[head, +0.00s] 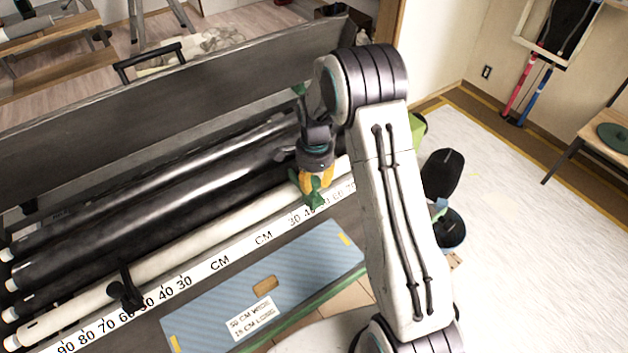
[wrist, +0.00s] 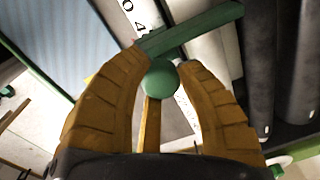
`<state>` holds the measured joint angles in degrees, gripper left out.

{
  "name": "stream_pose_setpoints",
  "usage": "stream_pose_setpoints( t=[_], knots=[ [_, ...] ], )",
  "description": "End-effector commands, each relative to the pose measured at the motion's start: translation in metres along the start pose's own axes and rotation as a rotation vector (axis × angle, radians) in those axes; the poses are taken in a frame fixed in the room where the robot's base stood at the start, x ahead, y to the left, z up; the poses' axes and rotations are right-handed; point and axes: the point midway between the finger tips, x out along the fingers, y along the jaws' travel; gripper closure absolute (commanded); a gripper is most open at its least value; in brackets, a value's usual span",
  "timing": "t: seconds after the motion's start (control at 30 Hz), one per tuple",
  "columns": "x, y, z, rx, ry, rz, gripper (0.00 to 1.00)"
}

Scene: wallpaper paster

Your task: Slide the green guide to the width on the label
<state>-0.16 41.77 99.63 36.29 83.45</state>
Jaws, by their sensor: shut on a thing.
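The green guide (head: 316,200) sits on the white roller (head: 215,232), by the right half of the centimetre scale (head: 240,248), around the 40 to 50 marks; my gripper partly covers the numbers. My gripper (head: 313,181) has yellow fingers closed around the guide's round green knob. In the wrist view the knob (wrist: 160,80) lies between the fingertips, and the guide's green bar (wrist: 195,28) crosses beyond them. The label (head: 252,318) lies on the blue sheet (head: 215,308). It seems to read 50 CM WIDE, 15 CM LONG, but the digits are small.
A black guide (head: 126,290) sits on the left part of the roller, near 50 to 60. Dark rollers (head: 150,212) and a long grey panel (head: 170,110) lie behind. A black bin-like object (head: 442,174) stands to the right of my arm. Pale floor is free at right.

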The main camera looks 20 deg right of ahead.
Motion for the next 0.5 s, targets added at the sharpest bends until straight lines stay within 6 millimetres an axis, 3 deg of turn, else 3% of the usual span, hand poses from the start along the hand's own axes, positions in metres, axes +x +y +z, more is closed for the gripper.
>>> stream_pose_setpoints(
  t=[0.17, 0.5],
  knots=[
    [0.003, -0.001, -0.002, 0.0, 0.0, 0.0, 1.0],
    [0.005, -0.01, -0.044, 0.001, 0.004, -0.002, 1.0]
  ],
)
